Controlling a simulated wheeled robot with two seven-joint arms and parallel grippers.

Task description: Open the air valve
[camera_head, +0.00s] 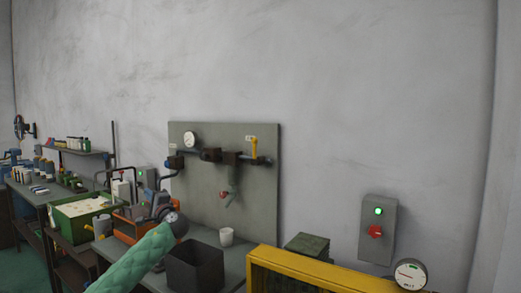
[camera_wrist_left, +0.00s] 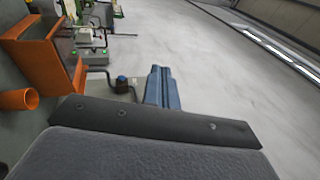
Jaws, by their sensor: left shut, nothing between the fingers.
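A grey-green panel (camera_head: 205,220) against the wall carries a dark pipe run with a white gauge (camera_head: 190,139). A yellow lever (camera_head: 254,148) stands roughly upright at the right of the pipe; it looks like the air valve handle. A small red part (camera_head: 223,194) hangs lower at the panel's middle. My left arm, in a green quilted sleeve, reaches up from below. My left gripper (camera_head: 150,185) is left of the panel, well apart from the yellow lever. In the left wrist view its blue-grey fingers (camera_wrist_left: 160,75) are shut and empty. My right gripper is not in view.
A dark open bin (camera_head: 195,270) and a white cup (camera_head: 226,236) stand below the panel. A yellow frame (camera_head: 320,275) is at the lower right. A switch box (camera_head: 377,225) with a red knob is on the wall. Benches with a green tray (camera_head: 85,212) are left.

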